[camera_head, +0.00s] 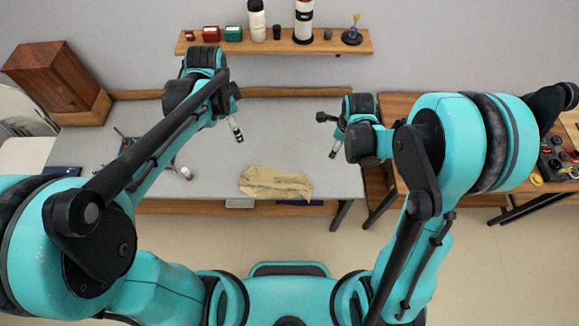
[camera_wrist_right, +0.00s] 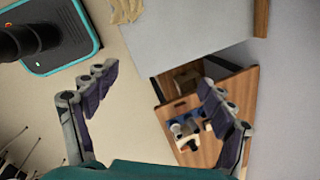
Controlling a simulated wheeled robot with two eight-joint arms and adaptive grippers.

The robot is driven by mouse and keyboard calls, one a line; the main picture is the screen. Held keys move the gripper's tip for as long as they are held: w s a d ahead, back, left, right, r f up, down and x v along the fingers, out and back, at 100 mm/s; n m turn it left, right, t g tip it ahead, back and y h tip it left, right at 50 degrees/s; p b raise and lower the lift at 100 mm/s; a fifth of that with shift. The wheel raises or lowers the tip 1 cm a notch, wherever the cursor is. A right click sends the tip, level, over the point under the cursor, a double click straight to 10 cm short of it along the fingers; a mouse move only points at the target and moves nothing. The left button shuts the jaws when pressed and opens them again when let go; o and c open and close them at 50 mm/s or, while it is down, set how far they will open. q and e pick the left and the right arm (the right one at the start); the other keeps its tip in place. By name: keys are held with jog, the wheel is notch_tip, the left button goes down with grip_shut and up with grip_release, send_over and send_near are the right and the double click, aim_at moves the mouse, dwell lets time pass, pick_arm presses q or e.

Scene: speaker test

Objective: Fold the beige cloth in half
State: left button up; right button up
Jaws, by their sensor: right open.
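The beige cloth (camera_head: 275,183) lies spread and a little wrinkled near the front edge of the grey table; its lower right corner reaches that edge. Part of it shows at the top of the right wrist view (camera_wrist_right: 127,10). My left gripper (camera_head: 239,136) is above the table, behind and left of the cloth, apart from it; its fingers are too small to judge. My right gripper (camera_head: 333,154) is above the table's right part, behind and right of the cloth. In the right wrist view, its fingers (camera_wrist_right: 158,80) are spread apart with nothing between them.
The grey table (camera_head: 285,125) is clear behind the cloth. A small white cylinder (camera_head: 186,173) stands to the left. A wooden cabinet (camera_head: 55,78) is at the back left. A wall shelf (camera_head: 275,47) holds bottles and boxes. A wooden table (camera_head: 395,105) adjoins on the right.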

pick_arm(q)
notch_tip(320, 180, up, 3)
jog(key=p, duration=0.2)
jog(key=shift+r+p, duration=0.15)
jog(key=shift+p, duration=0.15)
pick_arm(e)
jog(key=shift+g, duration=0.7)
jog(key=r, duration=0.4)
jog(key=shift+s+r, duration=0.1)
jog(key=shift+s, duration=0.3)
notch_tip(320, 180, up, 12)
jog(key=s, duration=0.1)
jog(key=shift+s, duration=0.4)
